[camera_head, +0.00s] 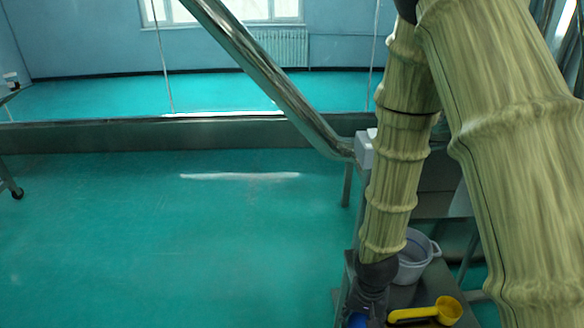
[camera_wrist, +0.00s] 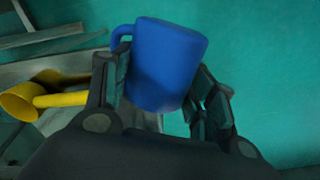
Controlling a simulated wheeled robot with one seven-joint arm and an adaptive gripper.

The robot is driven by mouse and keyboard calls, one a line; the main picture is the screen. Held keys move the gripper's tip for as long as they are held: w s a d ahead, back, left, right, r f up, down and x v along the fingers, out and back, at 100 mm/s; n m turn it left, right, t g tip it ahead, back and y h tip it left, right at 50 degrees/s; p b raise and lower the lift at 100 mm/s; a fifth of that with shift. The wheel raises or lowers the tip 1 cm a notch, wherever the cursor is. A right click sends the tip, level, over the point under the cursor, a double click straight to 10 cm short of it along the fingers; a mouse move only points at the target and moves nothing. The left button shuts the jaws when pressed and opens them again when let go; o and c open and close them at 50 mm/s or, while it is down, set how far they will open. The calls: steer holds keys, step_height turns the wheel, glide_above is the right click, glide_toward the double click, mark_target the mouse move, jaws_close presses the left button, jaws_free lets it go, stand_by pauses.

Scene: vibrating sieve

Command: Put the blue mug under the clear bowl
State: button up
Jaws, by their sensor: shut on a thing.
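The blue mug (camera_wrist: 165,62) sits between the two fingers of my gripper (camera_wrist: 160,85) in the wrist view, with its handle toward the left finger. My gripper is shut on the mug. In the head view only a small blue patch of the mug (camera_head: 357,320) shows at the bottom edge, below my dark gripper (camera_head: 370,295). A pale, whitish bowl-like container (camera_head: 413,262) stands behind my gripper on the metal table; I cannot tell whether it is the clear bowl. My arm hides part of it.
A yellow scoop (camera_head: 440,311) lies on the metal table (camera_head: 405,295) right of my gripper; it also shows at the left in the wrist view (camera_wrist: 40,100). A slanted metal pipe (camera_head: 270,75) runs behind the table. Green floor to the left is clear.

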steer(key=w+a+r+n+p, duration=0.1)
steer(key=w+r+n+p, duration=0.1)
steer(key=w, duration=0.4)
steer(key=w+a+r+n+p, duration=0.1)
steer(key=w+a+n+p, duration=0.1)
steer(key=w+p, duration=0.3)
steer(key=shift+w+a+r+n, duration=0.2)
steer(key=shift+w+r+n, duration=0.2)
steer(key=shift+n, duration=0.3)
steer(key=shift+s, duration=0.15)
